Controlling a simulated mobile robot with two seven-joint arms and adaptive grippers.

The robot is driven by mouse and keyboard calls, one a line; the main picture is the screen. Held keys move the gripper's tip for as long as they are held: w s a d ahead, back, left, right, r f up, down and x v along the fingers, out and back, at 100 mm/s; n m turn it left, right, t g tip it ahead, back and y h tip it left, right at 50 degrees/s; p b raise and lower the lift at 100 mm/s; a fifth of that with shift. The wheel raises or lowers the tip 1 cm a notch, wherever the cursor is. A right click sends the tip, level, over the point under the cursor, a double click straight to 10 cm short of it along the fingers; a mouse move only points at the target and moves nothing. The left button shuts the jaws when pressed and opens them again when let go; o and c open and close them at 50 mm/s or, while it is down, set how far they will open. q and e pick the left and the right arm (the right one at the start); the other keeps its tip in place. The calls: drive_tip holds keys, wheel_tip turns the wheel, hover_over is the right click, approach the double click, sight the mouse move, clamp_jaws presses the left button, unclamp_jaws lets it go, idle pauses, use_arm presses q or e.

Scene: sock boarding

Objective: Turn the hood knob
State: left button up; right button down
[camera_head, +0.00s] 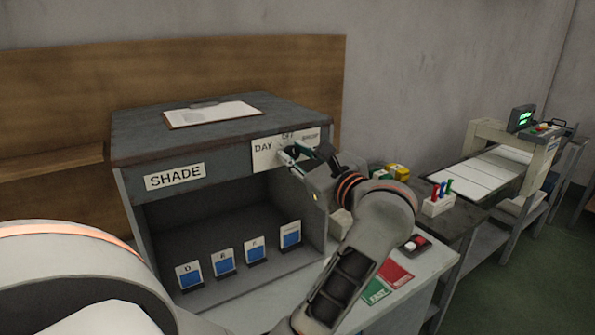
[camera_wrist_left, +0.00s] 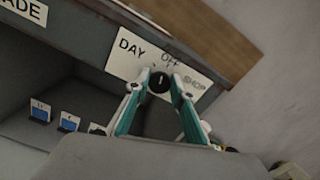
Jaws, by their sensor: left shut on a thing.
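The shade hood (camera_head: 128,180) is a dark grey box with an open front in the middle of the head view. Its knob plate (camera_head: 264,155) is white, at the upper right of the front, and carries DAY, OFF and a third word. In the left wrist view the plate (camera_wrist_left: 118,56) reads DAY, OFF and SHOP. The black round knob (camera_wrist_left: 159,82) has a pale mark near upright. My left gripper (camera_wrist_left: 160,88) has its teal-padded fingers on both sides of the knob, shut on it. In the head view the left gripper (camera_head: 290,155) hides the knob. My right gripper is not seen.
Several cards with blue squares, such as one (camera_head: 291,235), stand inside the hood. A clipboard (camera_head: 213,113) lies on top. Red and green cards (camera_head: 395,273) lie on the table at right. A pen holder (camera_head: 438,205) and a conveyor-like machine (camera_head: 490,172) stand further right.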

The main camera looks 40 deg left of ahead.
use_arm(q)
drive_tip(key=n+b, duration=0.1)
drive_tip(key=b, duration=0.1)
drive_tip(key=n+b, duration=0.2)
drive_tip(key=shift+f, duration=0.4)
drive_tip(key=shift+n+b, duration=0.75)
drive_tip(key=shift+n, duration=0.15)
drive_tip(key=shift+r+n+b, duration=0.15)
drive_tip(key=shift+n+b, duration=0.25)
drive_tip(key=shift+r+n, duration=0.1)
drive_tip(key=shift+n, duration=0.2)
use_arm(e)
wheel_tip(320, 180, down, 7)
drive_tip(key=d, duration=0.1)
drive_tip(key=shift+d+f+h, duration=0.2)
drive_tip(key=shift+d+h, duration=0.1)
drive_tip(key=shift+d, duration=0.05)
use_arm(q)
drive_tip(key=shift+s+r, duration=0.1)
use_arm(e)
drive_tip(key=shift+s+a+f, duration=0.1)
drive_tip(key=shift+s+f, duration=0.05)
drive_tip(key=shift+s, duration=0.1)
use_arm(q)
drive_tip(key=o, duration=1.1)
drive_tip(key=shift+a, duration=0.1)
drive_tip(key=shift+c, duration=0.2)
wheel_tip(320, 180, up, 10)
